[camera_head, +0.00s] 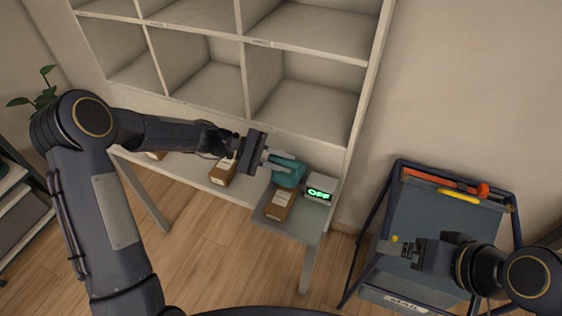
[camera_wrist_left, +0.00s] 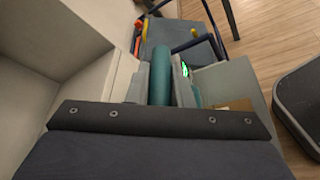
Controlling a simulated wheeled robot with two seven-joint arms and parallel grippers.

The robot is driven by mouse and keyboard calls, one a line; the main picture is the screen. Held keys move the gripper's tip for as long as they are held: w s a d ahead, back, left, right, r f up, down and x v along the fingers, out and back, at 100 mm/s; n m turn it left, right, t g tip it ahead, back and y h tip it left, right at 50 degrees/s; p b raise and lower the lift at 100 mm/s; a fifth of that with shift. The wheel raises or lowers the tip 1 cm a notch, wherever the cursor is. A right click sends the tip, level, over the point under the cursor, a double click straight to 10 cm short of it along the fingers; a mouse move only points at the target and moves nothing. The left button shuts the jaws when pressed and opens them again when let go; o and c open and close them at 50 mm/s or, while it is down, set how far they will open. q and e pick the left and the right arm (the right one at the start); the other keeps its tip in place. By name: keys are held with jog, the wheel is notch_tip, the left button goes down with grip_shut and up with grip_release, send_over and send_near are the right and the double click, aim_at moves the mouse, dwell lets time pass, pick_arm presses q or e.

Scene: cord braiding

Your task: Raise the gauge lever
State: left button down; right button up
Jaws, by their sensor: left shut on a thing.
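My left gripper (camera_head: 282,161) is at the right end of the shelf's lower ledge, over a teal device (camera_head: 287,177). In the left wrist view a teal upright cylinder (camera_wrist_left: 161,75) stands between the two fingers, and the left gripper is shut on it. I cannot tell whether this teal part is the gauge lever, and no separate lever is plain. A small white box (camera_head: 320,189) beside the teal device has a green display reading "OFF". My right gripper (camera_head: 387,247) is at the right, over the blue cart; its jaw gap is not clear.
A white cubby shelf (camera_head: 245,40) rises behind the ledge. Cardboard boxes lie on the ledge, one (camera_head: 279,205) just in front of the teal device. A blue-framed cart (camera_head: 425,215) with an orange-red tool (camera_head: 482,190) and a yellow tool (camera_head: 458,195) stands right. Wood floor is clear in front.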

pick_arm(q)
jog(key=c, duration=1.3)
grip_release()
jog(key=shift+w+d, duration=0.1)
jog(key=shift+d, duration=0.05)
jog(key=b+v, duration=0.1)
jog(key=v, duration=0.6)
jog(key=shift+f+b, duration=0.1)
jog(key=shift+b, duration=0.2)
jog(key=shift+a, duration=0.45)
jog(key=shift+c, duration=0.3)
